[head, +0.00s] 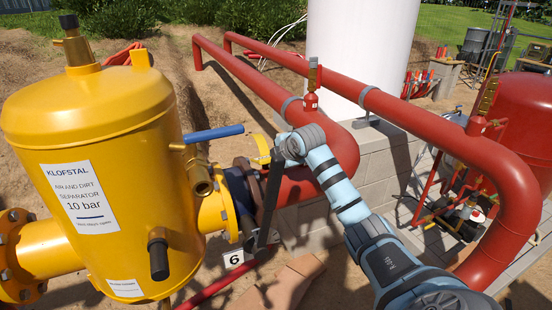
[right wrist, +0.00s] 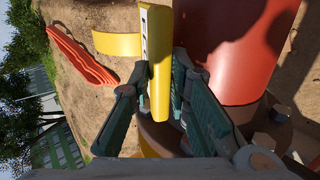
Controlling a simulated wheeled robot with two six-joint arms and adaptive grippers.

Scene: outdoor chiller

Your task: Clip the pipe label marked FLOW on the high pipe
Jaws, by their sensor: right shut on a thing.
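My right gripper (right wrist: 160,100) is shut on a yellow pipe label (right wrist: 155,60), which stands out between the fingers. A white strip with dark marks runs along the label's edge, but I cannot read it. In the head view the label (head: 262,149) shows small beside my right gripper (head: 270,165), between the yellow separator and a red pipe. A curved yellow piece (right wrist: 117,43) appears beside the label; I cannot tell whether it belongs to it. Two thick red pipes run across the head view, a nearer one (head: 262,85) and a farther one (head: 420,120). My left gripper is not in view.
The yellow separator tank (head: 110,150) with a blue-handled valve (head: 212,133) fills the left. A white tank (head: 362,45) stands on a block plinth behind the pipes. Red fittings (head: 310,100) rise from the pipes. A red pipe surface (right wrist: 225,50) is close in the wrist view.

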